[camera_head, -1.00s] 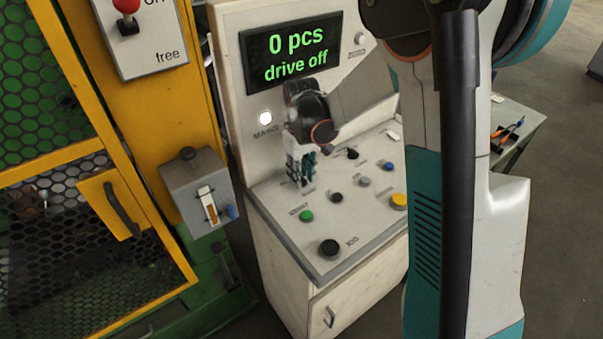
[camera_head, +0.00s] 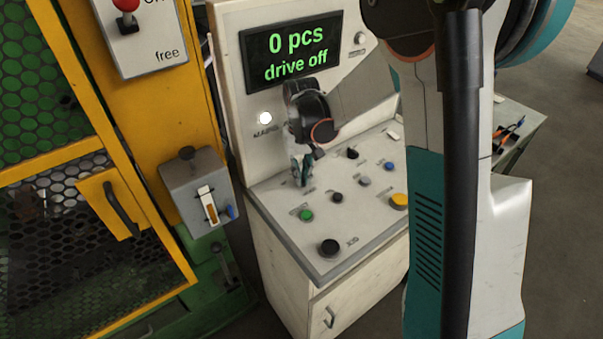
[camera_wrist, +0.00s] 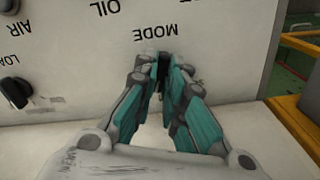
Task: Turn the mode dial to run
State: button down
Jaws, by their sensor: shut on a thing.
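My gripper (camera_head: 303,172) is at the left part of the control desk in the head view, low in front of the upright panel. In the wrist view its teal fingers (camera_wrist: 162,72) are closed in around a small dark part, the mode dial (camera_wrist: 161,84), just under the upside-down "MODE" label. The fingers cover most of the dial, so I cannot tell which way it points. In the head view the dial is hidden by my gripper.
The display (camera_head: 292,52) reads "0 pcs drive off". A white lamp (camera_head: 265,118) is lit. A green button (camera_head: 306,215), a black knob (camera_head: 330,247) and a yellow button (camera_head: 399,201) sit on the desk.

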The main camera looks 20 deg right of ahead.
jog(key=shift+m, duration=2.2)
jog(key=c, duration=1.7)
grip_release()
jog(key=shift+o, duration=0.2)
notch_tip(320, 180, up, 12)
